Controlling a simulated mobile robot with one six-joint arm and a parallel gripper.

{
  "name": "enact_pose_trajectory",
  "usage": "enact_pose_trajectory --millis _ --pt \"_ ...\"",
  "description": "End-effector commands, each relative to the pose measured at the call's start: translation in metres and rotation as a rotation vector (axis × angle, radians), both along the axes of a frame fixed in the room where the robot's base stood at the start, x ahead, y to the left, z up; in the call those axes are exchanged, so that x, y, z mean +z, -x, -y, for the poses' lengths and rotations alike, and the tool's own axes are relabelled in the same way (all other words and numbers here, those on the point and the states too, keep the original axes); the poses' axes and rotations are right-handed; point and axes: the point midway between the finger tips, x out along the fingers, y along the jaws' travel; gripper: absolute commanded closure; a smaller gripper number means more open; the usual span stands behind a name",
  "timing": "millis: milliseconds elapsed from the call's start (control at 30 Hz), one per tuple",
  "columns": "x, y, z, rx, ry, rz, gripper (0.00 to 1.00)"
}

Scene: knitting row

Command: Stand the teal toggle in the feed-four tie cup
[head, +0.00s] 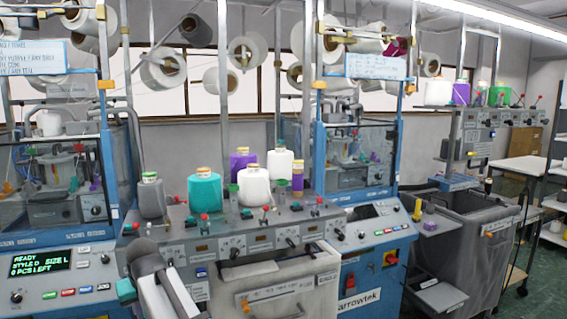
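I cannot make out the teal toggle for certain. A small teal-green piece (191,221) shows on the front ledge below the teal yarn cone (204,188), too small to identify. A green cup-like piece (233,196) stands between the teal cone and the front white cone (254,187); I cannot tell whether it is the feed-four tie cup. Part of my arm rises at the lower left, in front of the machine. My gripper's fingers do not show, so its opening and anything in it are hidden.
A grey cone (151,198), purple cones (243,161) and another white cone (280,164) crowd the machine top. Small red-topped levers (265,211) line its front. Upright posts (307,100) rise behind.

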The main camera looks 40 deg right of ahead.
Motion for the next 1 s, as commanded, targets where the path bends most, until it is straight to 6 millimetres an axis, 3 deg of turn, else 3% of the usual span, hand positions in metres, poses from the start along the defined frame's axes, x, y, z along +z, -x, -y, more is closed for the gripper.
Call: enact_pose_trajectory --millis 667,867,1000 --pt "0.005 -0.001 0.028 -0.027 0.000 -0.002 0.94" --pt "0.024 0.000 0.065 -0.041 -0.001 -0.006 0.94" --pt "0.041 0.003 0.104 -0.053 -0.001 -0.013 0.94"
